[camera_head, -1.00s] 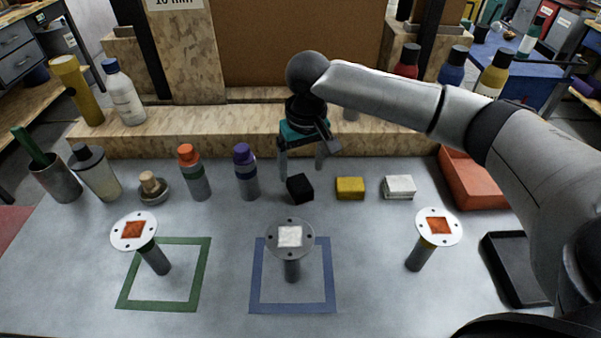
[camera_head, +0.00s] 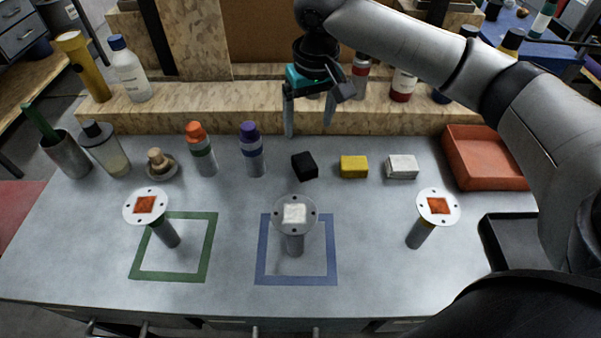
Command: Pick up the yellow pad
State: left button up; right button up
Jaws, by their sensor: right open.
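The yellow pad (camera_head: 354,167) is a small block lying on the grey table, between a black block (camera_head: 304,166) on its left and a white block (camera_head: 402,167) on its right. My right gripper (camera_head: 309,133) is open and empty, with its fingers pointing down. It hangs above and behind the black block, to the left of the yellow pad, apart from both. My left gripper is not in view.
Three round-topped stands, such as the middle one (camera_head: 295,214), rise at the table's front. Bottles (camera_head: 252,150) and cups stand to the left. An orange tray (camera_head: 488,160) and a black tray (camera_head: 508,245) lie to the right. A wooden ledge (camera_head: 230,120) runs behind.

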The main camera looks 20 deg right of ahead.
aim_at(351, 167)
jog(key=z, duration=1.25)
